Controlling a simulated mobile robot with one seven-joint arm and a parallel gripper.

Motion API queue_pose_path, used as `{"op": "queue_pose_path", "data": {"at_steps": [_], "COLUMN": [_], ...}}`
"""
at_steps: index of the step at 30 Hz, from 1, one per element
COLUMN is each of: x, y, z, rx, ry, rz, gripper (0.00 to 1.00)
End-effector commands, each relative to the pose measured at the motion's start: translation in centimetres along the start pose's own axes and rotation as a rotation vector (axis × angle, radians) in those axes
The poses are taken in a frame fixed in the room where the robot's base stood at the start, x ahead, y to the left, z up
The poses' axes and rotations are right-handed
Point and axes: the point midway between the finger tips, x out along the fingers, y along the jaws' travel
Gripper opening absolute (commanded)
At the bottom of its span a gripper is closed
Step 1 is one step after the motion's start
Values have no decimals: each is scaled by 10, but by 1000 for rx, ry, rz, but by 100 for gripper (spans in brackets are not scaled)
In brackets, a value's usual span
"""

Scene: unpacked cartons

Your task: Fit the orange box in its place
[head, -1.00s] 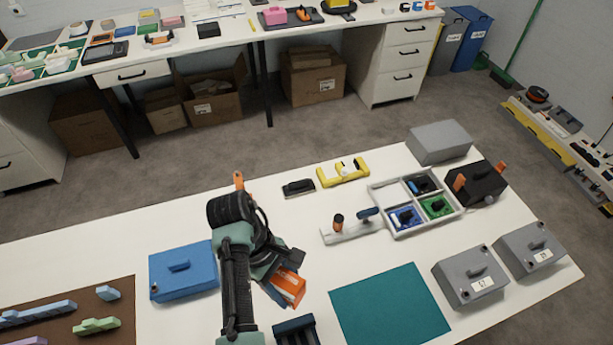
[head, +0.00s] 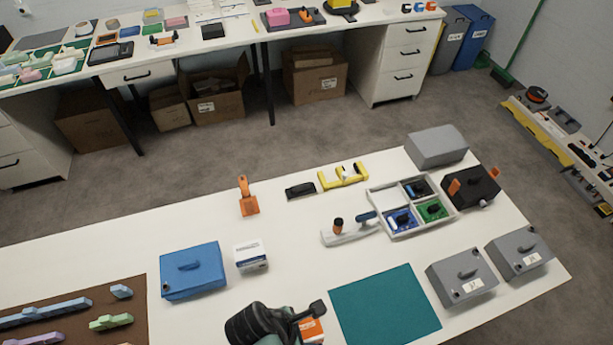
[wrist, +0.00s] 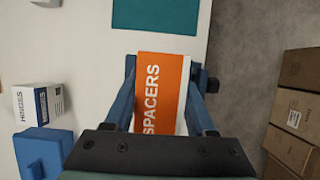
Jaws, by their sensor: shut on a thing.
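The orange box (wrist: 163,90), orange and white and lettered SPACERS, sits between the blue fingers of my gripper (wrist: 165,95) in the wrist view. My gripper is shut on it. In the head view the orange box (head: 311,328) shows at the bottom edge, partly covered by my dark wrist, left of the teal mat (head: 385,305). Its underside is hidden, so I cannot tell whether it touches anything. The place for the box is not clearly visible in the current views.
A white HINGES box (head: 250,257) stands beside a blue lidded case (head: 190,270) on the left.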

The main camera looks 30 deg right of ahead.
Motion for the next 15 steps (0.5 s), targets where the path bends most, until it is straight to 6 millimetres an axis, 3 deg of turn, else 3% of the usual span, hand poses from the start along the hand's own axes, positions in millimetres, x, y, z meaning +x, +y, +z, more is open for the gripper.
{"op": "queue_pose_path", "data": {"at_steps": [13,15], "x": [39,34], "y": [0,0], "z": [-16,-14], "rx": [2,2], "ry": [0,0], "rz": [0,0], "gripper": [0,0]}}
